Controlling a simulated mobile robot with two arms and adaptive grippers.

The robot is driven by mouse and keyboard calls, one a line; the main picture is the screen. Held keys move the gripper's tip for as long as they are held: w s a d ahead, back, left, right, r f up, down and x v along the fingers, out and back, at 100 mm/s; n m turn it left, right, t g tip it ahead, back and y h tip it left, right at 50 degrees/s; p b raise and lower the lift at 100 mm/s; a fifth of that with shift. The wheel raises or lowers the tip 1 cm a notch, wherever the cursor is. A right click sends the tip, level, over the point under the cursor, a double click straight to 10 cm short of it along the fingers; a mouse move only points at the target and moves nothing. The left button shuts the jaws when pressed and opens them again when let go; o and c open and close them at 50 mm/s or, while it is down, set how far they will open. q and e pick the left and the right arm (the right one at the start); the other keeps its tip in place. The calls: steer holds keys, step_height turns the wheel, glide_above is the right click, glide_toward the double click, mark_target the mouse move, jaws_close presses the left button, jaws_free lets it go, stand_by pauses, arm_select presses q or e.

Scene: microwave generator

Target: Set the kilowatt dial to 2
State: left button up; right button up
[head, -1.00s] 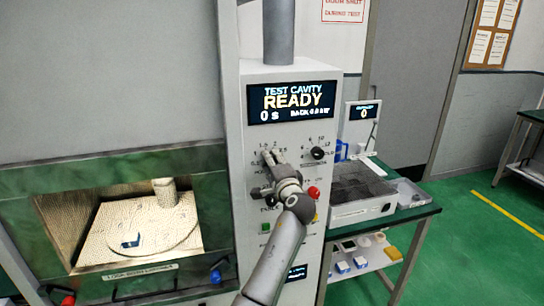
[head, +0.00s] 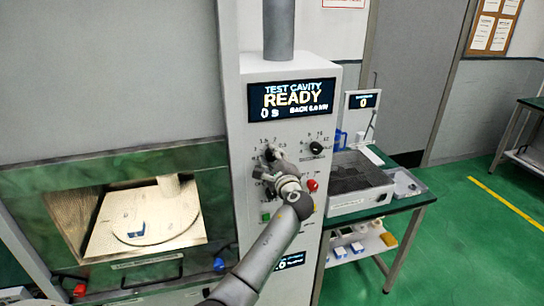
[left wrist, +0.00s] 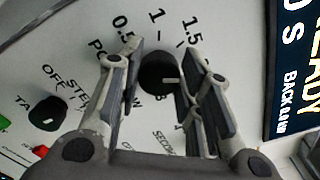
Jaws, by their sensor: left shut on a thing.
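The kilowatt dial is a round black knob (left wrist: 155,72) with a pale mark on its right side in the left wrist view. Labels 0.5, 1 and 1.5 stand around it; the other labels are partly hidden by my fingers. My left gripper (left wrist: 163,48) has one finger on each side of the knob and is shut on it. In the head view my left gripper (head: 273,156) is at the upper left of the control panel and covers most of the dial. My right gripper is not in view.
A second black knob (head: 316,147) is to the right, with a red button (head: 312,185) below. Another small knob (left wrist: 47,113) shows in the wrist view. The display (head: 291,99) reads READY. An open cavity (head: 140,215) is at left; a bench (head: 385,212) is at right.

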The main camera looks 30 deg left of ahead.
arm_select(q)
steer(key=shift+r, duration=0.1)
stand_by(0.4)
steer(key=o, duration=1)
steer(key=shift+w, duration=0.1)
steer(key=shift+o, duration=0.2)
steer(key=v, duration=1.2)
